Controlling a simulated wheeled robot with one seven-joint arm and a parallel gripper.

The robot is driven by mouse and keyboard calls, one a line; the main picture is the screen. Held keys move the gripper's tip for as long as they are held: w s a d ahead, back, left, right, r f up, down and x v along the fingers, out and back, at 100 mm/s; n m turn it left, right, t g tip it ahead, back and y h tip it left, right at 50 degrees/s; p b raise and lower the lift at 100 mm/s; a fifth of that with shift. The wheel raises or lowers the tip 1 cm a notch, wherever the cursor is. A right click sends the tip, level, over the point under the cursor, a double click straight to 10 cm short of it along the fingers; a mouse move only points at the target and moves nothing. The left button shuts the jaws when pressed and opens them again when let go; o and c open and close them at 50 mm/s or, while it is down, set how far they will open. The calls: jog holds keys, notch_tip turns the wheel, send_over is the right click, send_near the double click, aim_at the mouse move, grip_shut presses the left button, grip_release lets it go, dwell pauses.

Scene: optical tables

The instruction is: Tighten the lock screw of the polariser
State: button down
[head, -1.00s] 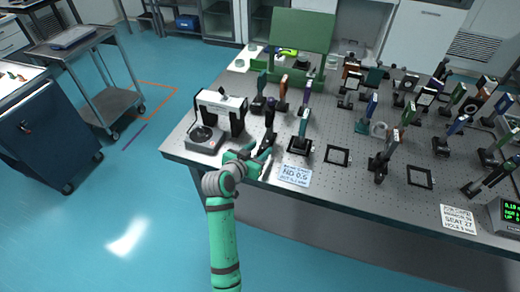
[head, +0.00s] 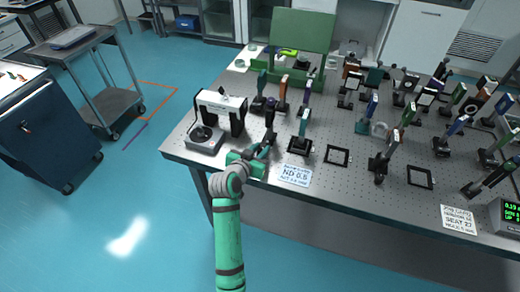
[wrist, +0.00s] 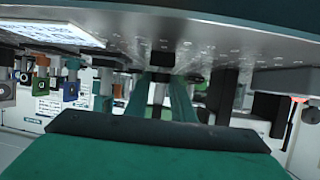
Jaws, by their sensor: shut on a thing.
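In the head view my gripper (head: 268,142) is at the table's front edge, by a dark upright mount (head: 270,117) that seems to be the polariser. Its fingers are hard to make out there. In the wrist view two green fingers (wrist: 159,100) close on a small dark part (wrist: 160,76) with a silver stem between them. This part seems to be the lock screw, but its head is largely hidden.
A white frame device (head: 221,100) with a grey round-topped unit (head: 204,139) stands to the left. An ND 0.5 card (head: 295,175) lies at the front edge. Several mounts crowd the right side. A lit readout (head: 511,210) stands at far right.

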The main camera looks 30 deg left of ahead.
jog(key=n+y, duration=0.2)
jog(key=d+n+g+y, duration=0.1)
jog(key=n+y, duration=0.1)
jog(key=shift+w+g+y, duration=0.15)
jog(key=shift+g+y, duration=0.15)
jog(key=shift+y, duration=0.1)
jog(key=n+g+y, duration=0.1)
jog(key=n, duration=0.1)
jog(key=n+g+y, duration=0.1)
jog(key=y, duration=0.1)
jog(key=w+n+g+y, duration=0.1)
jog(key=n+g, duration=0.1)
jog(key=shift+d+n+y, duration=0.3)
jog(key=shift+d, duration=0.05)
jog(key=n+g+y, duration=0.1)
jog(key=n+g, duration=0.1)
jog(key=n+g+y, duration=0.1)
jog(key=n+g, duration=0.1)
jog(key=shift+w+g, duration=0.2)
jog(key=shift+g, duration=0.2)
jog(key=shift+w+n+g, duration=0.1)
jog(key=shift+n+g, duration=1.2)
jog(key=shift+g, duration=0.1)
jog(key=c, duration=1.5)
grip_release()
